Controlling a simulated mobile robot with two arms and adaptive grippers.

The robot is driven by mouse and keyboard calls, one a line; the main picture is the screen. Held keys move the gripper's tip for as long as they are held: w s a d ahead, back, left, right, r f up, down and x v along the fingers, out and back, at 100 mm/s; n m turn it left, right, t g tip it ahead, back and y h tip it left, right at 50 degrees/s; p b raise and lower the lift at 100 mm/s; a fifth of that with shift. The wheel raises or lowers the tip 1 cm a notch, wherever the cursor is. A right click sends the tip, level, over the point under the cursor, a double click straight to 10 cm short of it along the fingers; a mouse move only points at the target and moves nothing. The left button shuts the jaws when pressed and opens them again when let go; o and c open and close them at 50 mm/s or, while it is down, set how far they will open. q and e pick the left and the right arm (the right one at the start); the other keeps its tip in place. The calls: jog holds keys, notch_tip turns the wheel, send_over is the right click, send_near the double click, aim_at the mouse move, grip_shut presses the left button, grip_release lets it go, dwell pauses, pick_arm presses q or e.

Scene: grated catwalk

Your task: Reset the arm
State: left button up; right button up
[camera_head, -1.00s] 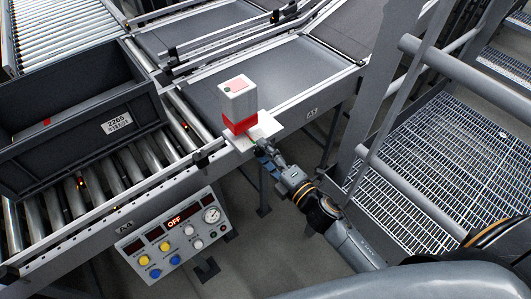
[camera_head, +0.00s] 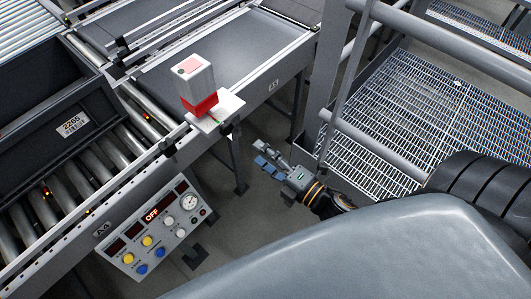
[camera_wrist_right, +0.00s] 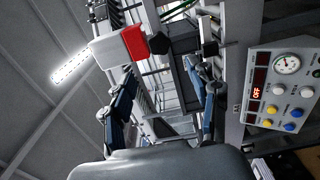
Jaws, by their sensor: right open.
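My right gripper (camera_head: 267,163) is open and empty in the head view. It hangs off the conveyor's edge, below and to the right of a white and red box (camera_head: 198,86). The box stands on a white plate (camera_head: 229,105) at the conveyor edge, apart from my gripper. In the right wrist view the two fingers (camera_wrist_right: 165,95) are spread wide with nothing held between them. The box (camera_wrist_right: 120,46) shows beyond them at the upper left. My left gripper is not in view.
A control panel (camera_head: 128,239) reading OFF is fixed below the conveyor. A dark crate (camera_head: 92,104) labelled 2265 sits on the rollers at left. Grey railings (camera_head: 372,150) and a grated catwalk (camera_head: 385,108) are on the right. Bare floor shows below my gripper.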

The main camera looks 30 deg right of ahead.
jog(key=shift+s+d, duration=0.15)
jog(key=shift+s, duration=0.15)
dwell(0.4)
jog(key=s+d+f+m+g+h, duration=0.25)
jog(key=f+m, duration=0.25)
jog(key=f, duration=0.9)
jog(key=s+d+f+m+g+h, duration=0.1)
jog(key=s+f+m+g+h, duration=0.25)
jog(key=f, duration=1.05)
jog(key=s+f+m+g, duration=0.9)
jog(key=s+f+m, duration=0.2)
jog(key=s+f, duration=0.9)
jog(key=s, duration=0.4)
jog(key=shift+s+d+f+g, duration=0.15)
jog(key=shift+d+g, duration=0.25)
jog(key=shift+s+f, duration=0.1)
jog(key=shift+s, duration=0.25)
jog(key=shift+c, duration=0.3)
